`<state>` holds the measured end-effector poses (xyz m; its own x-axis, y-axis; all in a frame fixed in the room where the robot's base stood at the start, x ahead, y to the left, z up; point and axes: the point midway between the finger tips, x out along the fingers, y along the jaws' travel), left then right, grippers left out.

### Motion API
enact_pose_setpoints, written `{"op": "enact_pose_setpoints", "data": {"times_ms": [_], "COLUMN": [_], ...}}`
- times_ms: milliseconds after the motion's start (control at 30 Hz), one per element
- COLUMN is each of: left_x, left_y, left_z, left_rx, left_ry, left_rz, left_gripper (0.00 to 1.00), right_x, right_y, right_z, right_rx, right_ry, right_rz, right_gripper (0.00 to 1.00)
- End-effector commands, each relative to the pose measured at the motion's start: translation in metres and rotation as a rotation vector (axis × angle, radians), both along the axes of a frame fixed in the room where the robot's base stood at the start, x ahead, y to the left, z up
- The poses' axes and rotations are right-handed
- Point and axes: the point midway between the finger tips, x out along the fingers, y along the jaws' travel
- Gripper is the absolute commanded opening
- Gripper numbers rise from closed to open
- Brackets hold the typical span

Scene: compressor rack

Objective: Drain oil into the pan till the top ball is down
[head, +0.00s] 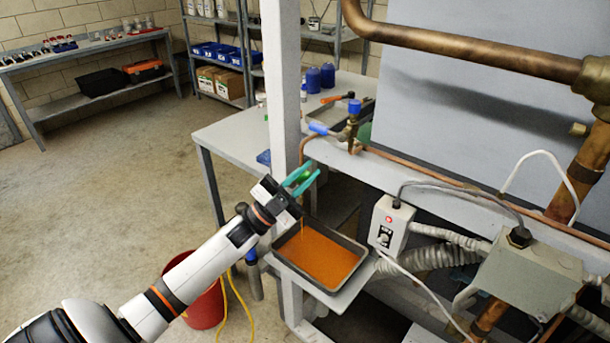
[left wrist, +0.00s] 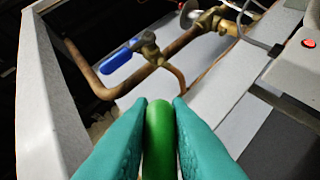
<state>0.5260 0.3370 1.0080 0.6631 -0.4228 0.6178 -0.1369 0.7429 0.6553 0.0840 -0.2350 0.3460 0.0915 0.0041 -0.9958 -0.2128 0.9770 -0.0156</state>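A grey rectangular pan (head: 357,272) sits on a shelf below the pipework, with orange-brown oil (head: 318,257) in it. A thin, dark stream of oil (head: 302,229) appears to fall into it from beside my left gripper. My left gripper (head: 304,178) has teal fingers closed on a green valve handle (left wrist: 160,140). The handle fills the gap between the fingers in the left wrist view. The valve body is mostly hidden by the gripper. I cannot make out a sight glass or its balls in either view. My right gripper is out of view.
A blue-lever valve (left wrist: 118,58) and copper pipes lie just beyond the gripper. A white upright post (head: 282,85) stands close behind it. A switch box (head: 390,225) with a red light is right of the pan. A red bucket (head: 207,306) stands on the floor by my arm.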

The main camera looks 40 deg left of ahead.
Motion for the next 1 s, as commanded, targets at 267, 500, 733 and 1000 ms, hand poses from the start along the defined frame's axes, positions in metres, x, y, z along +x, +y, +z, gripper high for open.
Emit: {"op": "enact_pose_setpoints", "data": {"times_ms": [267, 500, 733, 1000], "left_x": [0.0, -0.006, -0.036, -0.069], "left_y": [0.0, 0.004, 0.022, 0.044], "left_z": [0.0, -0.008, -0.038, -0.067], "left_rx": [0.001, 0.002, 0.003, 0.002], "left_ry": [0.0, 0.002, 0.004, 0.003], "left_rz": [0.0, 0.001, 0.001, 0.002], "left_gripper": [0.36, 0.36, 0.36, 0.36], "right_x": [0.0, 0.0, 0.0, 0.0], "right_y": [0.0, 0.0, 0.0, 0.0], "right_z": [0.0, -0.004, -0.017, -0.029], "right_rx": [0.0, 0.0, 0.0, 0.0], "right_ry": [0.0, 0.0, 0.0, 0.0], "right_rz": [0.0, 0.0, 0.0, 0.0], "right_gripper": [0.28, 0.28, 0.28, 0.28]}}
